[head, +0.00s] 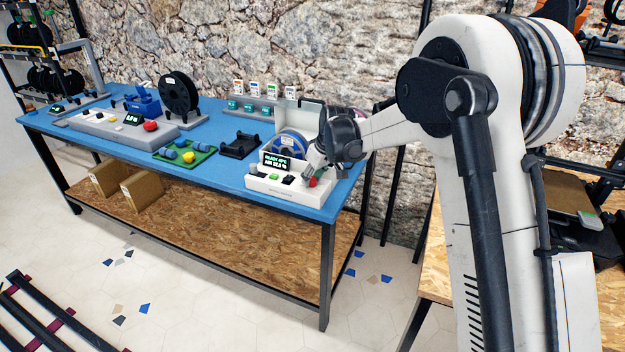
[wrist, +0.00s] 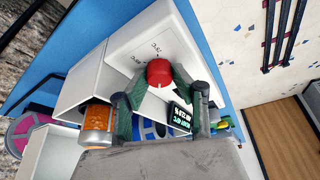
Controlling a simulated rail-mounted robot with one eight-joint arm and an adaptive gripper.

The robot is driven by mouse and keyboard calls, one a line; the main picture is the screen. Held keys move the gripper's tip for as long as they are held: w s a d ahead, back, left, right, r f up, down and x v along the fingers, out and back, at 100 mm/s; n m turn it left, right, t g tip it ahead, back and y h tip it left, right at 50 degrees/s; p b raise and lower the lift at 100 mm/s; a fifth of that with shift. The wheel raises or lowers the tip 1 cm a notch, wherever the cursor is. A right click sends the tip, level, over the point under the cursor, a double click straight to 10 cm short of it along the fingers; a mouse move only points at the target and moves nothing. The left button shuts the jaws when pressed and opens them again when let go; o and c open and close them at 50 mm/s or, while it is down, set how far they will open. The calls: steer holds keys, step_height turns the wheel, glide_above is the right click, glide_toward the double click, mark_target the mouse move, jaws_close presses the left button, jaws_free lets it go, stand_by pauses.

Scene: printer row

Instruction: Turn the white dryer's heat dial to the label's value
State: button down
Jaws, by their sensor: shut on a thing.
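The white dryer (head: 286,190) stands at the right end of the blue bench. Its front has a small display (head: 275,163) with green text that reads about "READY 45°C". The red heat dial (head: 312,182) sits at the right of its front panel, and in the wrist view the dial (wrist: 159,73) lies between my fingertips. Marks are printed on the white panel beside the dial. My gripper (head: 318,166) is shut on the dial, its greenish fingers (wrist: 150,85) on either side of it. A blue spool (head: 293,146) shows at the dryer. I cannot read a label's value.
A black holder (head: 238,146), a green tray (head: 186,152) with small parts, and a grey unit with a red knob (head: 150,126) stand to the left on the blue bench (head: 110,148). A rack with several small cards is behind. Cardboard boxes (head: 142,190) sit on the lower shelf.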

steer(key=m+h, duration=0.1)
steer(key=m, duration=0.1)
steer(key=m+t, duration=0.1)
steer(key=m, duration=0.2)
steer(key=shift+a+m+h+b, duration=0.1)
steer(key=shift+m+h+b, duration=0.2)
steer(key=shift+h+b, duration=0.1)
steer(key=m+h, duration=0.2)
steer(key=m, duration=0.3)
steer(key=shift+a+m, duration=0.1)
steer(key=shift+m, duration=0.2)
steer(key=m+h, duration=0.1)
steer(key=m, duration=0.1)
steer(key=m+h, duration=0.1)
steer(key=m, duration=0.2)
steer(key=shift+g, duration=0.3)
steer(key=m+g, duration=0.1)
steer(key=m, duration=0.2)
steer(key=m+h, duration=0.1)
steer(key=m, duration=0.1)
steer(key=shift+m+g, duration=0.4)
steer(key=c, duration=1.4)
jaws_free()
steer(key=shift+a, duration=0.1)
steer(key=shift+c, duration=0.2)
steer(key=shift+r, duration=0.1)
steer(key=v, duration=1.1)
steer(key=shift+a+r, duration=0.3)
